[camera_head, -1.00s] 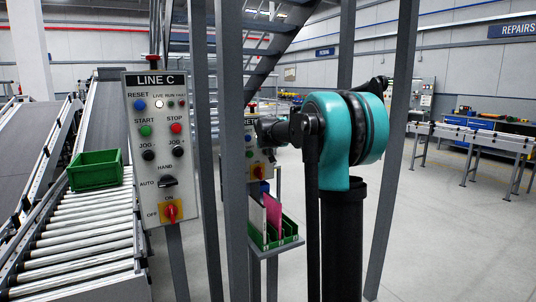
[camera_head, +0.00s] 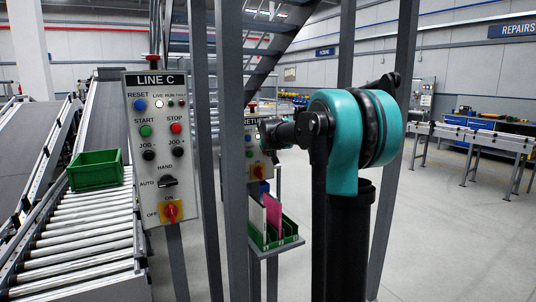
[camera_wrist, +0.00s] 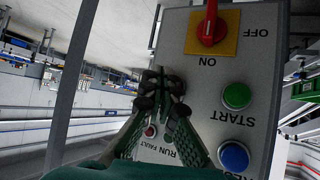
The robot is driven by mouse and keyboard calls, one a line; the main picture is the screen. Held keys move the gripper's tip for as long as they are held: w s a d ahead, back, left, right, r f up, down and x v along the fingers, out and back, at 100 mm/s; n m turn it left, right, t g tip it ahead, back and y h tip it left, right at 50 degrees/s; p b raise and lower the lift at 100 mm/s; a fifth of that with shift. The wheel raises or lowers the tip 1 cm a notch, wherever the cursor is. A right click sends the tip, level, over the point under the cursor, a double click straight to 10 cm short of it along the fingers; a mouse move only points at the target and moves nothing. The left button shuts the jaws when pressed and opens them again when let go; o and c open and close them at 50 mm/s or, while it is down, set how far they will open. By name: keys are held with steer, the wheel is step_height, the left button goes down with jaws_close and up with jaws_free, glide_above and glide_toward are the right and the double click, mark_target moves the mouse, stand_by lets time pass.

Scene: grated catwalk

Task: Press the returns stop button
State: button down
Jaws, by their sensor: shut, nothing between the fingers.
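The returns panel (camera_head: 252,162) stands behind a grey post in the head view, partly hidden by the post and my arm. In the wrist view the panel (camera_wrist: 200,85) appears upside down. It shows a green START button (camera_wrist: 237,96), a blue button (camera_wrist: 233,155), a red rotary switch (camera_wrist: 211,28) on a yellow plate and small lamps marked RUN FAULT. The stop button is not visible in the wrist view; my fingers cover part of the panel level with START. My gripper (camera_wrist: 162,84) is shut and empty, its fingertips in front of the panel. I cannot tell whether they touch it.
Grey posts (camera_head: 234,200) stand close to my arm. The LINE C panel (camera_head: 160,150) with similar buttons is at the left, beside a roller conveyor (camera_head: 85,235) carrying a green crate (camera_head: 95,170). A small shelf (camera_head: 275,247) sits below the returns panel. Floor at right is open.

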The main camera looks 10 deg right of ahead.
steer(key=s, duration=0.1)
steer(key=s+d, duration=0.1)
steer(key=s, duration=0.2)
steer(key=shift+s+d, duration=0.3)
steer(key=shift+s, duration=0.05)
stand_by(0.5)
steer(key=s+a+f+g, duration=0.1)
steer(key=s+f+g, duration=0.1)
steer(key=s+f, duration=0.8)
steer(key=s+a+f+n+g+y, duration=0.1)
steer(key=s+f+g, duration=0.1)
steer(key=s+f, duration=0.9)
steer(key=s+a+f+n+g+y, duration=0.1)
steer(key=s+a+f+g, duration=0.1)
steer(key=s+f, duration=0.9)
steer(key=s, duration=1)
steer(key=shift+f, duration=0.25)
